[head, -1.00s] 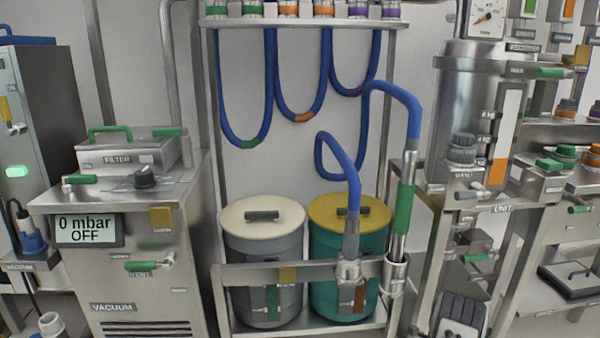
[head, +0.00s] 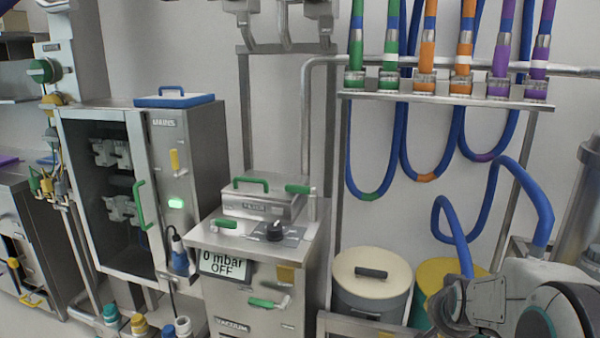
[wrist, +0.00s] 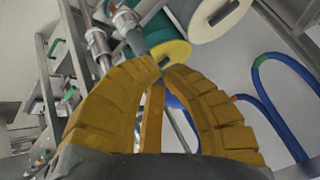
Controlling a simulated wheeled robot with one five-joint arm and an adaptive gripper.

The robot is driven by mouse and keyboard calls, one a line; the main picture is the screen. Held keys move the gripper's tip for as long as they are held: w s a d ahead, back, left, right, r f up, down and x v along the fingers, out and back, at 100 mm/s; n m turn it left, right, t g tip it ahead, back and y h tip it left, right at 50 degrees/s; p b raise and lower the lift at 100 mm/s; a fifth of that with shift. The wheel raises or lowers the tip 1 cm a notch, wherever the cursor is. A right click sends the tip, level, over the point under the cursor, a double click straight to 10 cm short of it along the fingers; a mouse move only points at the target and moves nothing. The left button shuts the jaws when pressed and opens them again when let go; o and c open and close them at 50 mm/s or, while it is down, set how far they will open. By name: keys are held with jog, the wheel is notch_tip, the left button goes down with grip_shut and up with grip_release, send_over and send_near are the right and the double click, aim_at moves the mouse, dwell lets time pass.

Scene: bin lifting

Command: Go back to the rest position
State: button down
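My gripper (wrist: 165,68) shows in the wrist view with its two ribbed yellow fingers. Their tips come together, and I see nothing held between them. My arm shows at the lower right of the head view, but the fingers cannot be made out there. The grey bin with the cream lid (head: 370,272) stands low right of centre in the head view. The teal bin with the yellow lid (head: 437,270) is beside it, partly hidden by my arm. Both lids also show beyond the fingertips in the wrist view.
A steel vacuum unit (head: 245,300) reading "0 mbar OFF" stands left of the bins. Blue hoses hang from a rack (head: 440,99) above the bins. A blue hose loop (head: 490,200) rises behind my arm.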

jog(key=s+a+r+n+g+y+p, duration=0.1)
jog(key=s+a+r+n+p, duration=0.4)
jog(key=s, duration=0.6)
jog(key=s+a+r+n+g+y+p, duration=0.1)
jog(key=s+a+r+n+g+p, duration=0.2)
jog(key=s+a+r, duration=0.5)
jog(key=s+a+n+p, duration=0.1)
jog(key=s+a+p, duration=0.1)
jog(key=s, duration=0.2)
jog(key=shift+s+a+r+n+y, duration=0.2)
jog(key=shift+a+n+y, duration=0.1)
jog(key=shift+n+y, duration=0.1)
